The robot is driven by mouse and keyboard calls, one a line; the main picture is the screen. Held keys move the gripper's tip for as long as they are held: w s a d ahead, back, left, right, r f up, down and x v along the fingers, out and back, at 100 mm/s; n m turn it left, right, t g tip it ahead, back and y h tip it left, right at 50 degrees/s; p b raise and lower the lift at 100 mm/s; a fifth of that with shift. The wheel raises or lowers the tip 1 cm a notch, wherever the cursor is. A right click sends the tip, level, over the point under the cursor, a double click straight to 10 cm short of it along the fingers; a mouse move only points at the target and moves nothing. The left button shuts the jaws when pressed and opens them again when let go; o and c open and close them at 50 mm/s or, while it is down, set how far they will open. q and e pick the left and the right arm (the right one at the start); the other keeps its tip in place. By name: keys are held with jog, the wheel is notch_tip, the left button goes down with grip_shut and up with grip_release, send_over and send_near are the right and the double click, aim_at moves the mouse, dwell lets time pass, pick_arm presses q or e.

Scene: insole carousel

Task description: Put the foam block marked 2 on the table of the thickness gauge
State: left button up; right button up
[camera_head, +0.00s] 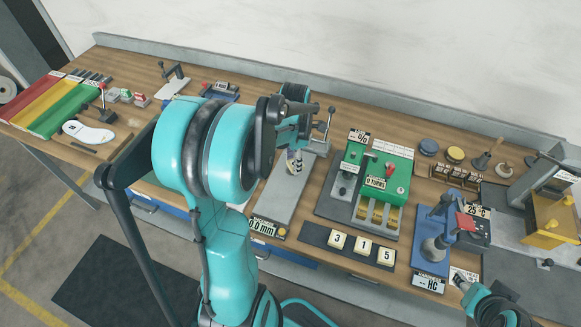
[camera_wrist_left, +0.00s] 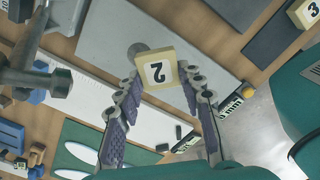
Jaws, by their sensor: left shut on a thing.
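The foam block marked 2 (camera_wrist_left: 157,70) is cream coloured and sits between the tips of my left gripper (camera_wrist_left: 160,88), which is shut on it. In the head view my left gripper (camera_head: 294,162) points down over the thickness gauge, and the block is not clear there. The gauge has a long grey base (camera_head: 275,205) and a display reading 0.0 mm (camera_head: 264,228). In the wrist view a round grey piece (camera_wrist_left: 137,50) shows beside the block over the grey base (camera_wrist_left: 95,30). I cannot tell whether the block touches anything. My right gripper (camera_head: 463,283) shows only partly at lower right.
Foam blocks 3 (camera_head: 337,240), 1 (camera_head: 363,247) and 5 (camera_head: 386,257) lie on a dark mat (camera_head: 313,234) right of the gauge. A green machine (camera_head: 398,170) stands behind them. A blue device (camera_head: 432,245) stands further right. Coloured trays (camera_head: 45,105) lie far left.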

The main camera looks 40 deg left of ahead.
aim_at(290, 165)
pick_arm(q)
jog(key=a, duration=0.1)
jog(key=w+a+f, duration=0.1)
jog(key=a+f, duration=0.1)
jog(key=shift+w+b, duration=0.3)
notch_tip(290, 165, down, 4)
jog(key=shift+f+b, duration=0.1)
jog(key=shift+b, duration=0.7)
jog(key=o, duration=0.3)
jog(key=shift+f, duration=0.1)
jog(key=o, duration=0.5)
jog(key=shift+c, duration=0.2)
jog(key=shift+r, duration=0.2)
